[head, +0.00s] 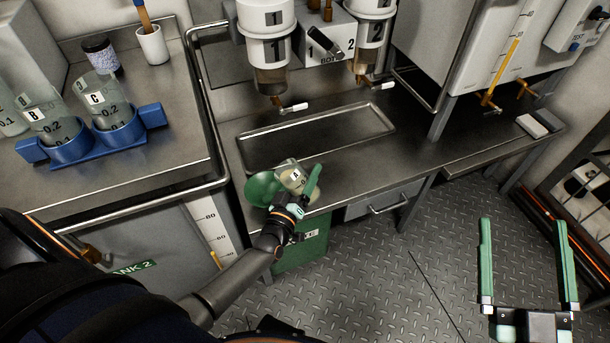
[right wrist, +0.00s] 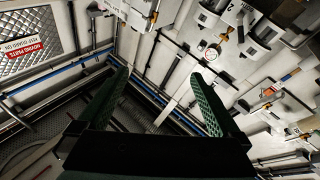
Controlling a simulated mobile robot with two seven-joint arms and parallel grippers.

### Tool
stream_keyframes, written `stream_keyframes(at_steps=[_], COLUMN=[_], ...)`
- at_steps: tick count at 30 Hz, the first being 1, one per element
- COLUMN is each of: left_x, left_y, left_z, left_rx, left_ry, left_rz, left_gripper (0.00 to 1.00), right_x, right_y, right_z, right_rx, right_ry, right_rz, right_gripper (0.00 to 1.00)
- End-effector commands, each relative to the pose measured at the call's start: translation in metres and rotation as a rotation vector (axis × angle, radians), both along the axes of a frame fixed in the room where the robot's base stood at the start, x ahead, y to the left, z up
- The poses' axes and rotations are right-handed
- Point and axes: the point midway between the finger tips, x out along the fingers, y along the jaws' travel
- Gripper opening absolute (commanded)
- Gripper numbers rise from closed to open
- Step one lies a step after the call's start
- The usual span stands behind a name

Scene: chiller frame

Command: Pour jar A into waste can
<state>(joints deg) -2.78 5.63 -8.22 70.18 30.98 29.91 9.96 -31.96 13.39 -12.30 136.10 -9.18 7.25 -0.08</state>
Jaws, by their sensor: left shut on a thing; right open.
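Jar A (head: 288,172), a small clear jar with an "A" label, is in my left gripper (head: 303,183) in the head view. The gripper is shut on it, and its fingers hide part of the jar. The jar looks tilted, beside and partly over a round green top (head: 260,187). Below is a green waste can (head: 303,250), standing on the floor in front of the bench, partly hidden by my left arm. I cannot tell whether anything is flowing from the jar. My right gripper (head: 523,222) is open and empty above the floor; its fingers also show in the right wrist view (right wrist: 160,88).
A blue rack (head: 92,152) with jars B and C stands on the left bench. A shallow metal tray (head: 318,131) lies on the middle bench under numbered dispensers (head: 266,45). A drawer handle (head: 388,204) sticks out below. The plated floor (head: 400,275) is clear around my right gripper.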

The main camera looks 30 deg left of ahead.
Motion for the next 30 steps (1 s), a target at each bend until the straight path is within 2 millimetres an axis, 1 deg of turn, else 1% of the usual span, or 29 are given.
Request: stream_keyframes(at_steps=[3, 4, 30], left_x=[0.000, 0.000, 0.001], left_y=[-0.001, -0.001, -0.001], left_z=[-0.002, -0.001, 0.000], left_rx=[-0.036, -0.041, -0.041], left_ry=[-0.010, -0.012, -0.012], left_rz=[0.000, 0.001, 0.001], left_gripper=[0.04, 0.04, 0.04], right_x=[-0.005, -0.006, -0.006], right_y=[0.001, 0.002, 0.002], right_z=[0.015, 0.017, 0.016], right_rx=[0.000, 0.000, 0.000], right_ry=[-0.072, -0.080, -0.073], right_rz=[0.012, 0.014, 0.013], right_gripper=[1.00, 1.00, 1.00])
